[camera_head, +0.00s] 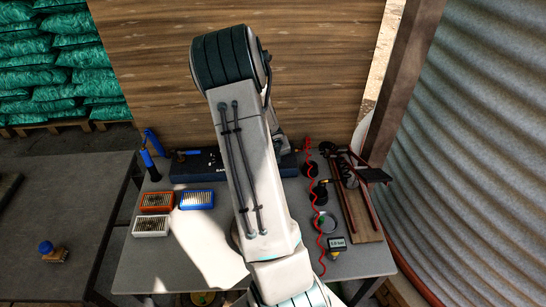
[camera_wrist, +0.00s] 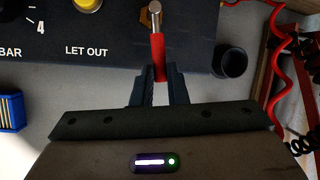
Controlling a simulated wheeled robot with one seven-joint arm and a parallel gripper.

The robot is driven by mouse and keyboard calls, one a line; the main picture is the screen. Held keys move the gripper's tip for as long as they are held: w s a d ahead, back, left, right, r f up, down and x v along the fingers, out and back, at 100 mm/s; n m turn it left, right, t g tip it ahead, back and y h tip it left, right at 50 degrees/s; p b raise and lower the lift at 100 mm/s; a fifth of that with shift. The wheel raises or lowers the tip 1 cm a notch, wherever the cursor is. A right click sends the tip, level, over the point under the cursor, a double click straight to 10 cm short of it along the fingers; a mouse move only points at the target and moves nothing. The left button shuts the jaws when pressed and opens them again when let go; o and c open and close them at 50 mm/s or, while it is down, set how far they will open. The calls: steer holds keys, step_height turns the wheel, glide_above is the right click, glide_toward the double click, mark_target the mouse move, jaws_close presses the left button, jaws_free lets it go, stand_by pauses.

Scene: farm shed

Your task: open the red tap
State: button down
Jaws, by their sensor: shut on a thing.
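The red tap shows in the wrist view as a red lever (camera_wrist: 157,50) with a bare metal end (camera_wrist: 154,14), on a dark panel (camera_wrist: 110,45) marked "LET OUT" and "BAR". My gripper (camera_wrist: 158,74) is shut on the near end of the red lever, with one dark finger on each side. The lever points away from me, almost straight up the picture. In the head view the dark panel box (camera_head: 190,167) stands along the back of the table, and my own arm hides the tap and the gripper.
A yellow knob (camera_wrist: 89,4) is left of the lever, and a black round cup (camera_wrist: 232,61) is right of it. A red coiled hose (camera_head: 309,185) hangs right of my arm. Small orange (camera_head: 157,201), blue (camera_head: 197,199) and white (camera_head: 150,226) boxes sit on the table's left.

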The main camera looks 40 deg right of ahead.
steer(key=c, duration=1.4)
jaws_free()
steer(key=shift+c, duration=0.2)
steer(key=shift+r, duration=0.1)
steer(key=p+v, duration=0.7)
steer(key=v, duration=0.6)
steer(key=shift+a+r, duration=0.15)
steer(key=shift+r, duration=0.15)
